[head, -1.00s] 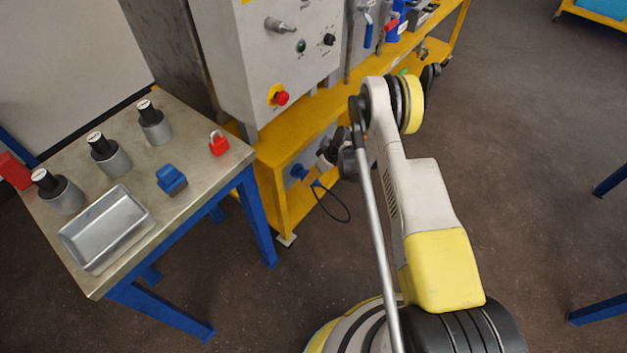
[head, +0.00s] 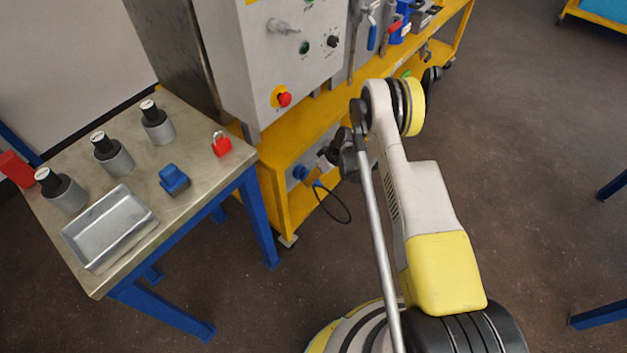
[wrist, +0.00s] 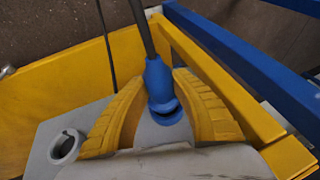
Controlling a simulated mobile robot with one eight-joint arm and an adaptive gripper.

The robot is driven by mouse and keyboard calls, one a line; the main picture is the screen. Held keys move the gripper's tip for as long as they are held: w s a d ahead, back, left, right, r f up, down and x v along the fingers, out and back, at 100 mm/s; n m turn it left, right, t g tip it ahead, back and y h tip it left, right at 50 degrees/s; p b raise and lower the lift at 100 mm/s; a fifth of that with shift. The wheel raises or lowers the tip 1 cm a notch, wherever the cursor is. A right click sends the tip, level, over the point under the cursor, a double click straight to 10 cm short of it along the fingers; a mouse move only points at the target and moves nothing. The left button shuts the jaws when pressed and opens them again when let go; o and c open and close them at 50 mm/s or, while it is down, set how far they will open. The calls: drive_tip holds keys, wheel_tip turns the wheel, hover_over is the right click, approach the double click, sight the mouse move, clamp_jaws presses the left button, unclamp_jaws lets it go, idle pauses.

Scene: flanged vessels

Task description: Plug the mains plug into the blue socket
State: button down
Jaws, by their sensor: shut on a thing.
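The blue mains plug (wrist: 158,78) with its dark cable is between the yellow fingers of my gripper (wrist: 165,108) in the wrist view, and the jaws are shut on it. Just below the plug's end is a blue ring with a dark opening (wrist: 169,116), which looks like the blue socket on a grey panel. I cannot tell how far the plug sits in it. In the head view, my gripper (head: 328,158) is low by the yellow bench, next to a blue fitting (head: 300,173) on the grey panel. The arm partly hides this place.
An empty grey round socket (wrist: 66,147) sits left on the panel. A yellow frame (wrist: 215,75) and blue bars (wrist: 235,45) lie close on the right. The cable loop (head: 343,208) hangs below. A steel table (head: 205,150) with vessels and a tray stands left.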

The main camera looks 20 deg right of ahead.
drive_tip(key=shift+w+a, duration=0.55)
drive_tip(key=shift+w, duration=0.2)
drive_tip(key=c, duration=1.1)
unclamp_jaws()
drive_tip(key=shift+o, duration=0.2)
drive_tip(key=v, duration=1.2)
drive_tip(key=shift+r, duration=0.15)
